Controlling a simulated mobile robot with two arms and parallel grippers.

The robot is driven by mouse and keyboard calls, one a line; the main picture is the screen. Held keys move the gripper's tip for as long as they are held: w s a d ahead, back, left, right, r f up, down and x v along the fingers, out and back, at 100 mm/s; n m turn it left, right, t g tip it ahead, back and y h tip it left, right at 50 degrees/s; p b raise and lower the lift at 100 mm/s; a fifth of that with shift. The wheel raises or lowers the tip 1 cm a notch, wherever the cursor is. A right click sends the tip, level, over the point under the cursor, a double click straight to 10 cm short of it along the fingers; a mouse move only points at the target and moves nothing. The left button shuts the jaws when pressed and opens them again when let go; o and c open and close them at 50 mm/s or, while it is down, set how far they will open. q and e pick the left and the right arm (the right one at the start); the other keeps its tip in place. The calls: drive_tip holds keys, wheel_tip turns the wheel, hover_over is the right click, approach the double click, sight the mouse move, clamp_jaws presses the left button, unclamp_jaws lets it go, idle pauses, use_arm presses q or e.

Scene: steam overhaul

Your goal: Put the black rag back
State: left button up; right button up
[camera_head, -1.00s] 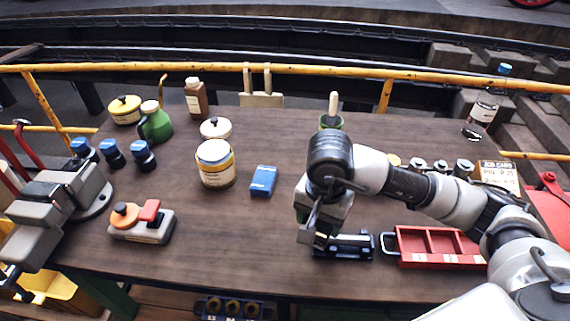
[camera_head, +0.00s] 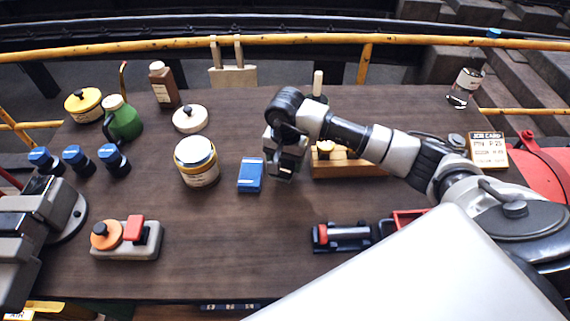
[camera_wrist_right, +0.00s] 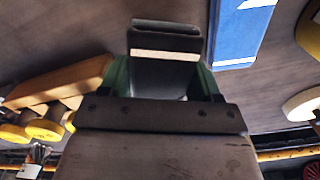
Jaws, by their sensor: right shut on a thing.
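My right gripper (camera_head: 284,172) hangs over the middle of the table, just right of a blue folded cloth-like block (camera_head: 250,175). In the right wrist view its green-sided fingers (camera_wrist_right: 165,75) are shut on a dark folded piece with a white band (camera_wrist_right: 165,42), which I take to be the black rag. In the head view the gripper mostly hides this piece. The blue block with white stripes also shows at upper right in the wrist view (camera_wrist_right: 243,30), apart from the held piece. I cannot tell whether the held piece touches the table.
A wooden rack (camera_head: 345,168) stands right of the gripper. A yellow-banded tin (camera_head: 196,162) stands left of the blue block. A black holder with a silver cylinder (camera_head: 342,236) lies nearer the front. The table front centre (camera_head: 230,250) is clear.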

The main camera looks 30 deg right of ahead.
sight(285, 169)
drive_tip(key=shift+w+d+f, duration=0.1)
drive_tip(key=shift+w, duration=0.15)
drive_tip(key=shift+f, duration=0.2)
wheel_tip(285, 169, down, 3)
drive_tip(key=shift+f+p, duration=0.15)
drive_tip(key=shift+p, duration=0.65)
use_arm(q)
drive_tip(key=shift+w+r, duration=0.15)
drive_tip(key=shift+r, duration=0.7)
use_arm(e)
drive_tip(key=shift+f, duration=0.2)
use_arm(q)
drive_tip(key=shift+f, duration=0.1)
use_arm(e)
drive_tip(key=shift+f, duration=0.1)
drive_tip(key=shift+f+b, duration=0.1)
drive_tip(key=shift+b, duration=0.2)
drive_tip(key=o, duration=0.6)
